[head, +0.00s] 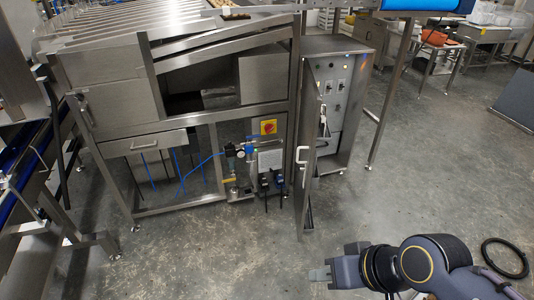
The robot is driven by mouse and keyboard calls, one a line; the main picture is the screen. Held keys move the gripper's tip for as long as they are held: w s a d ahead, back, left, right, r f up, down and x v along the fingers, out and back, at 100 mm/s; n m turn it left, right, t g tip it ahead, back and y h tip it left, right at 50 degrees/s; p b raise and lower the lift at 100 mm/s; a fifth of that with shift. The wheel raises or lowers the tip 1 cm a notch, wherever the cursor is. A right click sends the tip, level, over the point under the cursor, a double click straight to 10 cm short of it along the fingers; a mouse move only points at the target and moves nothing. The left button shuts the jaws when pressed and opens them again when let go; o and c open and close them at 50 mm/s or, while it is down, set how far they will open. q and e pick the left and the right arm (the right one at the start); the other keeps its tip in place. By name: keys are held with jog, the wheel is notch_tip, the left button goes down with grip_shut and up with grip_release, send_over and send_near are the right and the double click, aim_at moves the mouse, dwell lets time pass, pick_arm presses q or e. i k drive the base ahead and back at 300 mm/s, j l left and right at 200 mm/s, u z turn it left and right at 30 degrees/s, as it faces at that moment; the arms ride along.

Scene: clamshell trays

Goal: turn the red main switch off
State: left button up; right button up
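The red main switch (268,127) is a small red knob on a yellow square plate. It sits on the front of the steel machine, left of the open cabinet door. The angle of its knob is too small to read. My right gripper (320,274) is at the lower middle, pointing left, well below the switch in the picture and apart from it. It appears empty, but I cannot tell whether its fingers are open or shut. My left gripper is not in view.
A grey control cabinet (345,135) stands right of the switch. Its door (305,150), with a white handle, swings out toward me. Valves and a grey box (270,158) sit below the switch. A black ring (505,258) lies at the lower right.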

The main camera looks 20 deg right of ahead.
aim_at(269, 128)
jog(key=i+j, duration=0.1)
jog(key=i, duration=0.4)
jog(key=i+j, duration=0.1)
jog(key=i, duration=0.35)
jog(key=i+j+z, duration=0.1)
jog(key=i, duration=0.4)
jog(key=i+j, duration=0.1)
jog(key=i, duration=0.35)
